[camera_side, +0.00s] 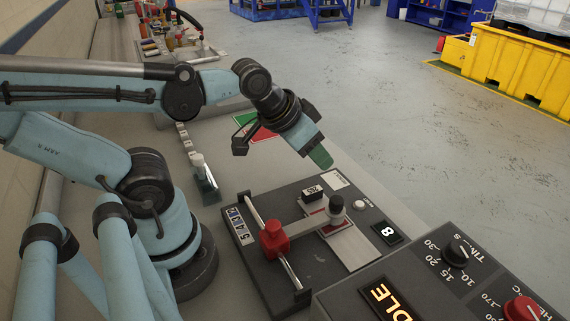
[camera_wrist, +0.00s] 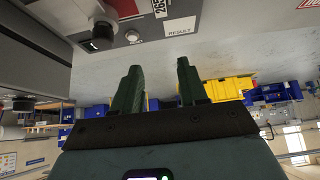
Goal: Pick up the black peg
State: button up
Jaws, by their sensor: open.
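A black peg (camera_side: 336,204) stands upright at the end of a light metal arm on the dark test device (camera_side: 290,270). In the wrist view a dark round-ended piece (camera_wrist: 105,30) near the top looks like the same peg, but I cannot be sure. My gripper (camera_side: 320,156) is in the air above the far edge of the device, behind the peg and apart from it. In the wrist view its two green fingers (camera_wrist: 158,75) stand apart with nothing between them.
A red block (camera_side: 273,238) sits on a metal rail at the device's left. A control panel (camera_side: 450,270) with a black dial (camera_side: 456,252) and a red knob (camera_side: 521,308) stands at the front right. A small stand (camera_side: 204,180) is behind left.

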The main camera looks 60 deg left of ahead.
jog(key=o, duration=0.3)
jog(key=n+g+h, duration=0.3)
jog(key=n+g, duration=0.1)
jog(key=n, duration=2.3)
send_near(337, 199)
jog(key=shift+x, duration=4.3)
